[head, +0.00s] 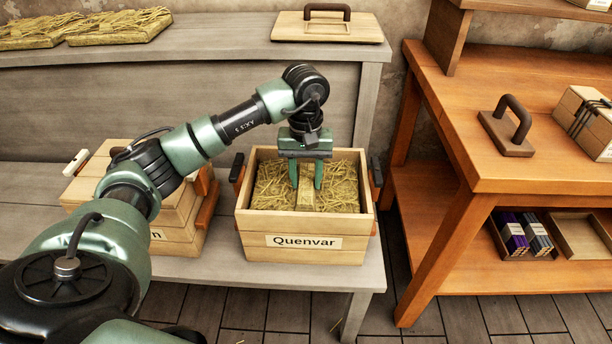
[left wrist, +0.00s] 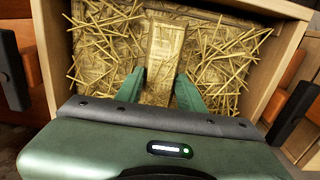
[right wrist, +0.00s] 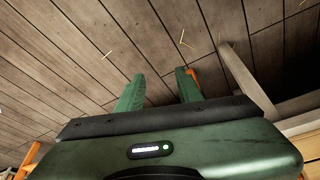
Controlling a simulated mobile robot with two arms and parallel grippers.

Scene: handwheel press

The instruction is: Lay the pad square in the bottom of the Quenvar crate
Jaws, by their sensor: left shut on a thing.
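The Quenvar crate (head: 260,249) is a pale wooden box on the low grey bench, name label facing front. The straw pad (head: 338,192) lies inside it below the rim, its sides looking about parallel to the walls. My left gripper (head: 306,184) reaches down into the crate, shut on the raised tan strip in the pad's middle; the pad also shows in the left wrist view (left wrist: 104,45). Whether the pad touches the bottom is hidden. My right gripper (right wrist: 160,88) is open and empty above the plank floor, outside the head view.
A closed wooden crate (head: 180,235) stands left of the Quenvar crate. More straw pads (head: 120,27) and a lid with a handle (head: 330,27) lie on the upper shelf. An orange workbench (head: 480,110) stands at the right, with a handled block and boxes.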

